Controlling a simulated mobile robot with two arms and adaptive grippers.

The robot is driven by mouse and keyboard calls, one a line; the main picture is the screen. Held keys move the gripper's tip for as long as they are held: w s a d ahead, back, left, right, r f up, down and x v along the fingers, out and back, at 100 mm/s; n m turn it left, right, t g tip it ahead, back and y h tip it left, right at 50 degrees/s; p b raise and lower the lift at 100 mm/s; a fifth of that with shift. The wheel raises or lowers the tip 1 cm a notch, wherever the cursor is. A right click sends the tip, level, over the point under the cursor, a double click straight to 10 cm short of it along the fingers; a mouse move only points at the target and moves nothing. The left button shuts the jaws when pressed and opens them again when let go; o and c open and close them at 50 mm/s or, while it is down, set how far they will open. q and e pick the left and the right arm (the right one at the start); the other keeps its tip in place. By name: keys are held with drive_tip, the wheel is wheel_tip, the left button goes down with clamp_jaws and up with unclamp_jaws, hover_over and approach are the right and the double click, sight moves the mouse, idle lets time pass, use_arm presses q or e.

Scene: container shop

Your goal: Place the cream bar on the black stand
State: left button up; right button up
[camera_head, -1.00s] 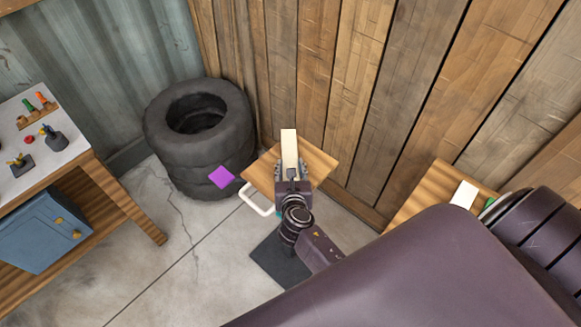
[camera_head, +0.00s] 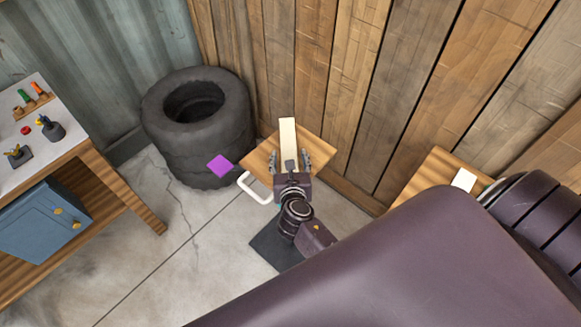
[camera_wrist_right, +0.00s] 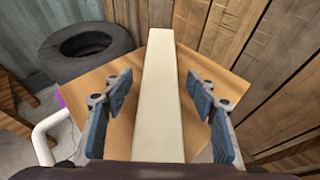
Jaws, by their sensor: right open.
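The cream bar (camera_head: 288,137) is long and pale and lies on the small wooden tabletop by the plank wall. In the right wrist view the bar (camera_wrist_right: 162,90) runs lengthwise between my fingers. My right gripper (camera_head: 290,160) is open around the bar, with a gap on both sides, and its blue-padded fingers show in the wrist view (camera_wrist_right: 160,112). A flat dark square (camera_head: 278,245) lies low by the floor below the tabletop; I cannot tell whether it is the black stand. No other black stand shows clearly. My left gripper is not in view.
The small wooden table (camera_head: 258,160) has a white looped handle (camera_head: 254,190). Stacked tires (camera_head: 195,125) stand left of it, with a purple square (camera_head: 221,163) in front. A workbench (camera_head: 95,165) is at the far left. Another wooden surface (camera_head: 428,175) holds a white piece (camera_head: 464,180).

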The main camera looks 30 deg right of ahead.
drive_tip(key=v, duration=1)
drive_tip(key=shift+s+a+b, duration=0.1)
drive_tip(key=shift+b, duration=0.2)
